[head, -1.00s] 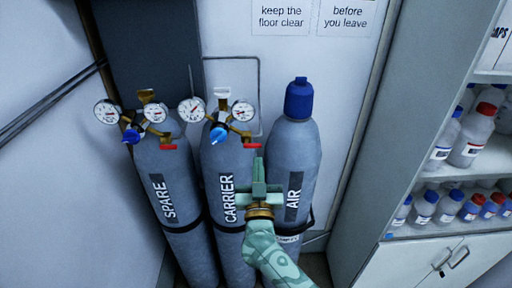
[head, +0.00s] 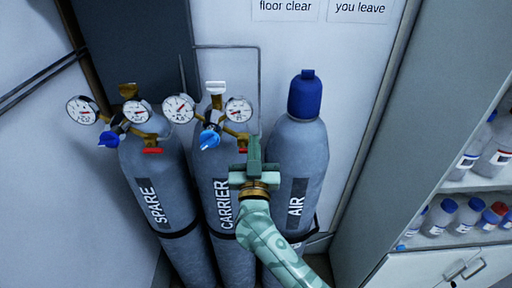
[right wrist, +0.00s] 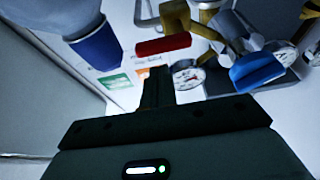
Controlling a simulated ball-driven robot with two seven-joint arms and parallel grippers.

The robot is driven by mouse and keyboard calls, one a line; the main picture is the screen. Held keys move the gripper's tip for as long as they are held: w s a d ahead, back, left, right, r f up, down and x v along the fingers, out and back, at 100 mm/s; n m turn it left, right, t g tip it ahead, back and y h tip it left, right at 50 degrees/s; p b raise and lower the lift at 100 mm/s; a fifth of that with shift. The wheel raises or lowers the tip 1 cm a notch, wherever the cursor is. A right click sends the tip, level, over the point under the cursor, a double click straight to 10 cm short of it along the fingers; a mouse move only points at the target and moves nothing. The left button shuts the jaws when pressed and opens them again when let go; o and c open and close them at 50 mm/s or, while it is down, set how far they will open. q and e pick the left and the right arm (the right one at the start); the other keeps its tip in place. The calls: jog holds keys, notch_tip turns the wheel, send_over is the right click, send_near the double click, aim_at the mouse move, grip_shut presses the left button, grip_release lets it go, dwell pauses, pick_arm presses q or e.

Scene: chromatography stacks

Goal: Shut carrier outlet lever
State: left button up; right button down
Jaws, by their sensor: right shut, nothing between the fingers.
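The carrier cylinder (head: 222,176) stands in the middle, with a brass regulator, two gauges and a blue knob (head: 209,139) on top. Its red outlet lever (head: 242,150) is at the right of the regulator, partly behind my right gripper (head: 254,142). In the right wrist view the red lever (right wrist: 163,44) lies roughly crosswise just beyond the fingertips (right wrist: 157,72). The fingers are shut and empty; I cannot tell whether they touch the lever. The blue knob (right wrist: 257,70) is to the right there. My left gripper is not in view.
The spare cylinder (head: 150,178), with its own red lever (head: 153,150) and blue knob, stands to the left. The blue-capped air cylinder (head: 296,150) stands close on the right. A shelf cabinet (head: 400,170) with bottles is farther right.

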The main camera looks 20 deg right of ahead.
pick_arm(q)
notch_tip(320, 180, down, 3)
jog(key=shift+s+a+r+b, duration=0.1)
jog(key=shift+b, duration=0.8)
